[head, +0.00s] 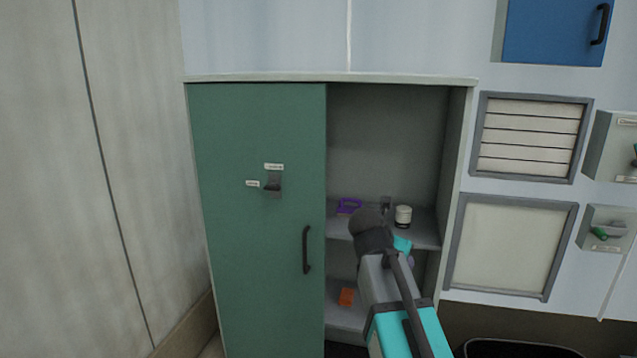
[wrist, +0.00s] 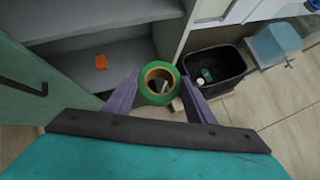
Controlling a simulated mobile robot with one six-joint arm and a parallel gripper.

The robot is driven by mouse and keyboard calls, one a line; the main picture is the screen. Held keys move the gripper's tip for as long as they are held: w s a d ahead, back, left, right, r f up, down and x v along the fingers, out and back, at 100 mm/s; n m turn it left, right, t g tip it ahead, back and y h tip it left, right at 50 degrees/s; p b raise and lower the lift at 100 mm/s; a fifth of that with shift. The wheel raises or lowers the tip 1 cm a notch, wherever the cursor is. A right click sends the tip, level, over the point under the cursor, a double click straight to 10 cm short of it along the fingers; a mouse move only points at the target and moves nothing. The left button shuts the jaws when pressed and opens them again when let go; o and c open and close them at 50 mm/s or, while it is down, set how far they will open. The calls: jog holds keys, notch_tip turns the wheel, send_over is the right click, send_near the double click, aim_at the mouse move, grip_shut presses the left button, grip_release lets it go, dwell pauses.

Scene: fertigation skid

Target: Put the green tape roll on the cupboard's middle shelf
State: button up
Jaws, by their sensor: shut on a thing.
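The green tape roll (wrist: 158,99) is held between the two purple fingers of my gripper (wrist: 160,98) in the wrist view, with its hole facing the camera. In the head view my arm hides the roll and most of the gripper. The cupboard (head: 400,78) stands ahead with its right side open. My wrist is in front of the opening and hides part of this shelf. The wrist view looks down on the cupboard's lower part.
A green door (head: 250,150) covers the cupboard's left half. An orange block (head: 346,297) lies on the lower shelf and also shows in the wrist view (wrist: 101,62). A black bin (wrist: 218,66) stands on the floor right of the cupboard.

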jog(key=s+a+n+y, duration=0.1)
jog(key=s+a+n+t+y, duration=0.1)
jog(key=s, duration=0.1)
jog(key=s+a+n+y, duration=0.1)
jog(key=n, duration=0.1)
jog(key=shift+s+a+f+t, duration=0.25)
jog(key=shift+s+f+t, duration=0.05)
jog(key=shift+f, duration=0.05)
dwell(0.4)
jog(key=shift+a, duration=0.15)
